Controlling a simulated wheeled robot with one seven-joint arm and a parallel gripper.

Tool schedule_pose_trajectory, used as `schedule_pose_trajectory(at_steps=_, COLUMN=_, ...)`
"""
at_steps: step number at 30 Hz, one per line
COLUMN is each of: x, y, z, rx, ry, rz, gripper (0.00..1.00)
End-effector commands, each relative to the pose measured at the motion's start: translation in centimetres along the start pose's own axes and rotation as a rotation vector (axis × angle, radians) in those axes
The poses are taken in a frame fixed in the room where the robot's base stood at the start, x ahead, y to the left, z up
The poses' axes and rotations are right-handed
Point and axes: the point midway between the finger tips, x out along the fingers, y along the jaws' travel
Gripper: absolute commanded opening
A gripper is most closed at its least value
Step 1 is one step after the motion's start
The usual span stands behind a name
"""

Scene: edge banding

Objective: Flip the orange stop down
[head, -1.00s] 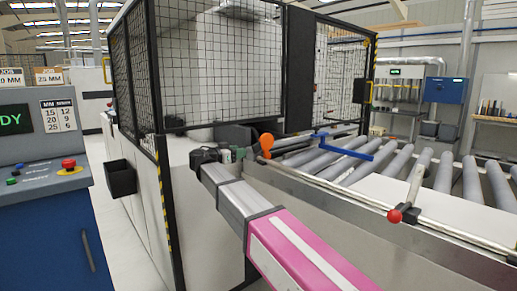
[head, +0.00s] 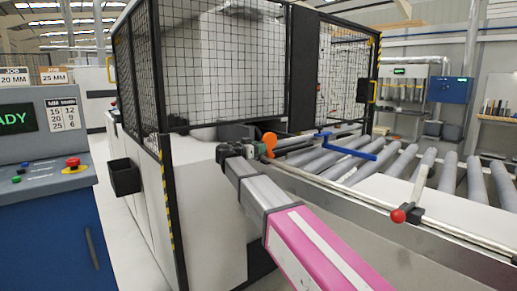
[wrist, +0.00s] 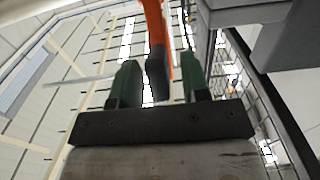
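The orange stop (head: 270,139) stands up at the near-left end of the roller table's rail, its round orange end on top. In the wrist view the orange stop (wrist: 155,22) comes down from the top edge and ends in a dark piece (wrist: 156,75). My gripper (wrist: 157,78) is open, with one green finger on each side of that dark piece and gaps visible on both sides. In the head view my gripper (head: 254,149) is beside the stop, and my own wrist hides part of it.
A blue bar (head: 345,147) lies over the grey rollers (head: 397,160) behind the stop. A red-knobbed lever (head: 398,215) is on the front rail to the right. A black mesh guard (head: 222,60) rises just behind my gripper.

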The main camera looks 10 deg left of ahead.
Motion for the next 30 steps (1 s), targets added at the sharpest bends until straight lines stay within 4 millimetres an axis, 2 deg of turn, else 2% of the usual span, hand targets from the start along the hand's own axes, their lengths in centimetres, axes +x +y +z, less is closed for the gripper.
schedule_pose_trajectory(at_steps=1, x=0.0, y=0.0, z=0.0, rx=0.000, ry=0.000, rz=0.000, gripper=0.26)
schedule_pose_trajectory(at_steps=3, x=0.0, y=0.0, z=0.0, rx=0.000, ry=0.000, rz=0.000, gripper=0.04)
schedule_pose_trajectory(at_steps=4, x=0.0, y=0.0, z=0.0, rx=0.000, ry=0.000, rz=0.000, gripper=0.00)
schedule_pose_trajectory(at_steps=17, x=0.3, y=0.0, z=-0.5, rx=0.002, ry=-0.060, rz=0.001, gripper=0.00)
schedule_pose_trajectory(at_steps=23, x=1.2, y=-0.1, z=-1.4, rx=0.003, ry=-0.186, rz=0.000, gripper=0.00)
schedule_pose_trajectory(at_steps=30, x=3.2, y=-0.7, z=-2.6, rx=0.004, ry=-0.404, rz=0.001, gripper=0.00)
